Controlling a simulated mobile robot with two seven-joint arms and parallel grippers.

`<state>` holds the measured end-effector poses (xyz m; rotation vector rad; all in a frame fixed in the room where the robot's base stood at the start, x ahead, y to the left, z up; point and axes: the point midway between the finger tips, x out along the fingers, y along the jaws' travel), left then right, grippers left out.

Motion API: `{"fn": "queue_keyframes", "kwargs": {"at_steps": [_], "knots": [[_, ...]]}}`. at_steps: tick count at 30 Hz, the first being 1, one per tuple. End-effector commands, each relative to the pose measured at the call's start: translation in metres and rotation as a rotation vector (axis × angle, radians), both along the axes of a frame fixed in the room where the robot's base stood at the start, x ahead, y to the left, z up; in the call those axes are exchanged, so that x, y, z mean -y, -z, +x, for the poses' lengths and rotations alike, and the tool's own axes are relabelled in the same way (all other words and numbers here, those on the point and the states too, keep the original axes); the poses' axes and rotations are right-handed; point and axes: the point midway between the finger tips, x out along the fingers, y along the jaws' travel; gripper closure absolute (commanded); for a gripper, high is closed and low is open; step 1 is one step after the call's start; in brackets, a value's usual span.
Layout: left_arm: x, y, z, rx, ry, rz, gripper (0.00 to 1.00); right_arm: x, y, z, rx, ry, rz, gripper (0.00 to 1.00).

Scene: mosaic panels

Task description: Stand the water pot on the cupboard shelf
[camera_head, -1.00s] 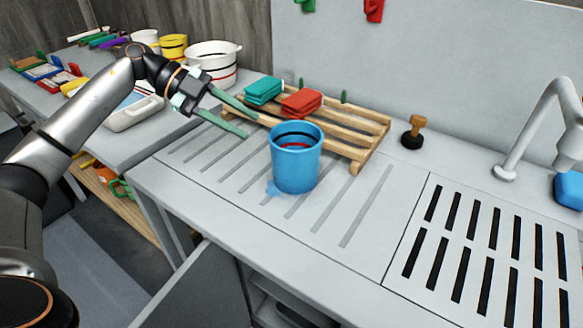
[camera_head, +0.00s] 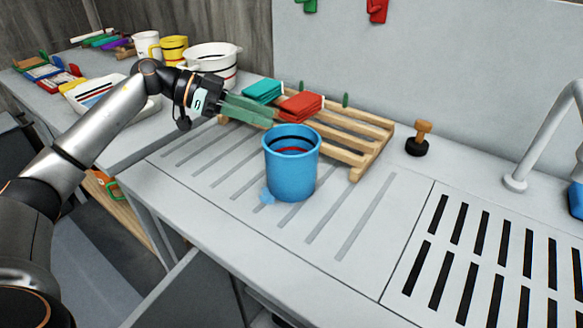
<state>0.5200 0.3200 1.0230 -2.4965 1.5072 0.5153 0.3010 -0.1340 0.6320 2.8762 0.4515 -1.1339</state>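The water pot, a blue cylinder with an open top (camera_head: 291,178), stands upright on the grooved grey counter (camera_head: 342,205). Dark and red bands show inside its rim. My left gripper (camera_head: 273,116) is just left of and behind the pot's rim, with its green fingers pointing toward the rim. The fingers overlap in this view, so their gap cannot be judged, and nothing is seen held. Below the counter, a grey cupboard door (camera_head: 190,295) stands open. The cupboard's inside is mostly hidden at the bottom edge. My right gripper is not in view.
A brown-handled stamp-like tool (camera_head: 419,138), a faucet (camera_head: 515,182) and a slotted drain (camera_head: 480,255) are to the right. White (camera_head: 213,58) and yellow (camera_head: 174,48) pots stand at back left.

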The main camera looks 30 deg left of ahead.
Motion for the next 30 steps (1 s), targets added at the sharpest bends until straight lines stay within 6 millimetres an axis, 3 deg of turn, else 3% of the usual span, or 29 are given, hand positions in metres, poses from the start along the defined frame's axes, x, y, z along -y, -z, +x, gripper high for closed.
{"fn": "queue_keyframes", "kwargs": {"at_steps": [11, 20, 30], "knots": [[0.042, 0.018, 0.017, -0.001, 0.003, -0.001, 0.61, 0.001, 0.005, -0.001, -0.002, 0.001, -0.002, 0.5], [0.045, 0.02, 0.02, 0.0, 0.0, 0.001, 0.61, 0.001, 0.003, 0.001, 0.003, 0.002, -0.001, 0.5], [0.045, 0.02, 0.019, 0.0, 0.0, 0.001, 0.98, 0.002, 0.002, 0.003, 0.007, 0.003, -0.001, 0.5]]}}
